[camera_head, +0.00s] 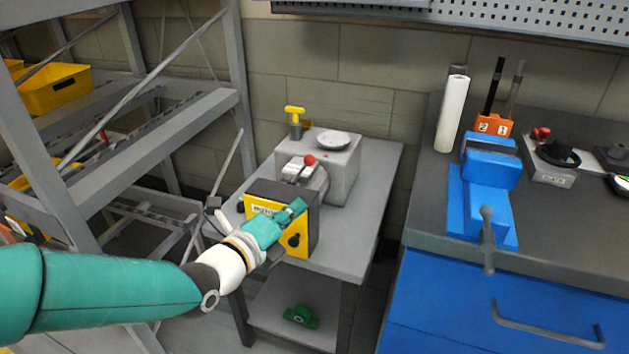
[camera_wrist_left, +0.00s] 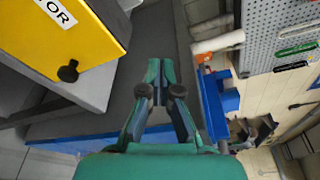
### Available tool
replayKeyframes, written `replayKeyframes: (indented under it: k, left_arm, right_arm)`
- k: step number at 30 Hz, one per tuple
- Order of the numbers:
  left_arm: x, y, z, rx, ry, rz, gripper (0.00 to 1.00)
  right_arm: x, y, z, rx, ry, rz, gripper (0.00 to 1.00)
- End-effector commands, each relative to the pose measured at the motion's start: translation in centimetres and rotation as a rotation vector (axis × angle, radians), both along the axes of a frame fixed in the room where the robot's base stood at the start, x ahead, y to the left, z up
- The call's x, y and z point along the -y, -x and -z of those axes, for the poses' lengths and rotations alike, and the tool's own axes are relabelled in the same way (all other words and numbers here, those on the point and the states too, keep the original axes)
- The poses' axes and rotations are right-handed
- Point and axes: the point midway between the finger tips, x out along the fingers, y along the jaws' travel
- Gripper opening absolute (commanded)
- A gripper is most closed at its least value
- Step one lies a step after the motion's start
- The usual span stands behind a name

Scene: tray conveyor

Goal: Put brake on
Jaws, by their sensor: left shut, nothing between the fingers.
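My left gripper (camera_head: 298,207) is in front of the yellow-fronted motor box (camera_head: 262,205), its fingers shut and empty. In the left wrist view the fingers (camera_wrist_left: 161,72) show with nothing between them. The box's yellow panel (camera_wrist_left: 92,22) has a label ending in "OR" and a black knob (camera_wrist_left: 68,71), apart from the fingers. The black knob (camera_head: 294,240) also shows in the head view, right of my wrist. A lever with a red ball (camera_head: 310,159) stands behind the box. A yellow T-handle (camera_head: 295,112) stands farther back. I cannot tell which part is the brake.
A grey cart (camera_head: 350,235) carries the box, with a white dish (camera_head: 333,139) on a grey block. A green part (camera_head: 301,316) lies on its lower shelf. A grey rack (camera_head: 160,135) stands left; a workbench (camera_head: 420,220) with a blue vise (camera_head: 487,195) stands right.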

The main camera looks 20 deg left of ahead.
Motion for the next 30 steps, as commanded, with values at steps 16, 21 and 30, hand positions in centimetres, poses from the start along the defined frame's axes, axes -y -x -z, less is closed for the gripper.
replayKeyframes:
  k: [16,21,30]
  left_arm:
    - [1.1,-4.0,0.6,-0.006,0.004,0.0,0.0]
    - [1.9,-7.4,0.9,-0.005,0.004,0.001,0.0]
    - [0.3,-11.0,0.0,-0.004,0.003,-0.004,0.0]
  right_arm:
    - [0.0,0.0,-0.3,0.0,0.0,0.0,0.4]
    - [0.0,0.0,-0.5,0.0,0.0,0.0,0.4]
    - [0.0,0.0,-1.1,0.0,0.0,0.0,0.4]
